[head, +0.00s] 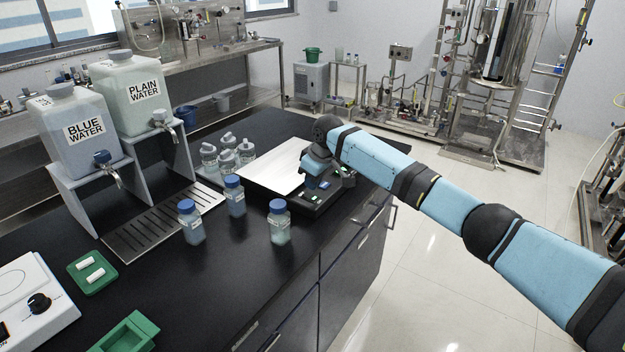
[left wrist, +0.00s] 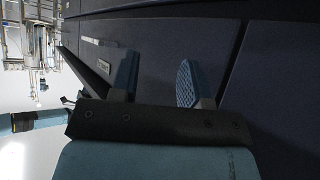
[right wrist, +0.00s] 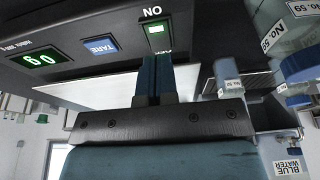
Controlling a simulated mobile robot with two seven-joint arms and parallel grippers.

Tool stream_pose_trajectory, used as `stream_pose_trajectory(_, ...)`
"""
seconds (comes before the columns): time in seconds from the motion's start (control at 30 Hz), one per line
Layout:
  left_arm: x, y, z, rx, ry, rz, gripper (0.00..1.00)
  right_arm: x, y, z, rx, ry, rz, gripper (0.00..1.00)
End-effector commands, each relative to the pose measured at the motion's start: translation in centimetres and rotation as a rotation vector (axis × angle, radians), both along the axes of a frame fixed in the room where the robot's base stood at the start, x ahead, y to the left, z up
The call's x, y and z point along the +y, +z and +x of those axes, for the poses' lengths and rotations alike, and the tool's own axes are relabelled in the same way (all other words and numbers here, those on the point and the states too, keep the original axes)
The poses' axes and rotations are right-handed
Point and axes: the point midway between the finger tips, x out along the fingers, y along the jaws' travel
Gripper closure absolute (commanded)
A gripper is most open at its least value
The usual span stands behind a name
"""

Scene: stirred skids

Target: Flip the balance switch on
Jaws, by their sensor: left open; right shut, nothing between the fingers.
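The balance (head: 262,178) has a pale flat plate and a black front panel, near the far end of the black bench. In the right wrist view its panel is upside down, with a lit green display (right wrist: 42,62), a blue TARE button (right wrist: 100,46) and a switch (right wrist: 157,30) marked ON, which shows bright green. My right gripper (head: 316,184) is shut and empty over the panel. In the right wrist view its fingertips (right wrist: 155,58) are at the edge of the switch; I cannot tell if they touch. My left gripper (left wrist: 156,75) is open and empty before dark cabinet fronts.
Several blue-capped bottles (head: 278,222) stand left of and in front of the balance. Clear bottles (head: 228,160) stand behind them. Two water tanks (head: 80,130) sit on stands over a drip tray. A white device (head: 35,305) and green trays (head: 125,333) are at near left.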

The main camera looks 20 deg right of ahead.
Motion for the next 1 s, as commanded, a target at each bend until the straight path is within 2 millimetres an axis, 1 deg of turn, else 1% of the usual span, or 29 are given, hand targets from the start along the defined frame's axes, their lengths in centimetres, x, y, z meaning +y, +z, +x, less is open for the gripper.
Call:
stream_pose_trajectory(0.03, 0.2, 1.7, -0.1, -0.007, -0.005, 0.007, 0.57, 0.0, 1.7, 0.0, 0.0, 0.0, 0.0, 1.0)
stream_pose_trajectory(0.1, 0.3, 2.5, -0.2, -0.017, -0.009, 0.016, 0.57, 0.0, 2.6, -0.1, 0.0, -0.001, 0.0, 1.0)
stream_pose_trajectory(0.13, 0.3, 2.5, -0.3, -0.019, -0.012, 0.019, 0.57, -0.1, 2.8, -0.2, -0.001, -0.001, 0.001, 1.0)
stream_pose_trajectory(0.17, 0.3, 1.6, -0.5, -0.022, -0.012, 0.019, 0.57, -0.5, 3.0, -0.5, -0.001, -0.001, 0.0, 1.0)
stream_pose_trajectory(0.23, 0.3, 1.3, -0.6, -0.018, -0.012, 0.018, 0.57, -1.0, 4.5, -1.2, -0.004, 0.0, 0.0, 1.0)
stream_pose_trajectory(0.4, 0.3, 1.0, -0.7, -0.01, -0.011, 0.018, 0.57, -2.0, 7.7, -2.5, -0.003, -0.001, 0.0, 1.0)
stream_pose_trajectory(0.5, 0.2, 1.0, -0.6, -0.01, -0.01, 0.017, 0.57, -2.4, 9.1, -3.1, -0.002, 0.0, 0.0, 1.0)
stream_pose_trajectory(0.6, 0.2, 1.2, -0.5, -0.011, -0.01, 0.016, 0.57, -2.7, 10.0, -3.5, -0.001, -0.001, 0.001, 1.0)
stream_pose_trajectory(0.7, 0.2, 1.3, -0.5, -0.013, -0.009, 0.015, 0.57, -2.8, 10.5, -3.7, 0.0, -0.001, 0.0, 1.0)
stream_pose_trajectory(1.0, 0.1, 1.3, -0.5, -0.013, -0.009, 0.014, 0.57, -2.9, 10.6, -3.8, 0.0, -0.001, 0.0, 1.0)
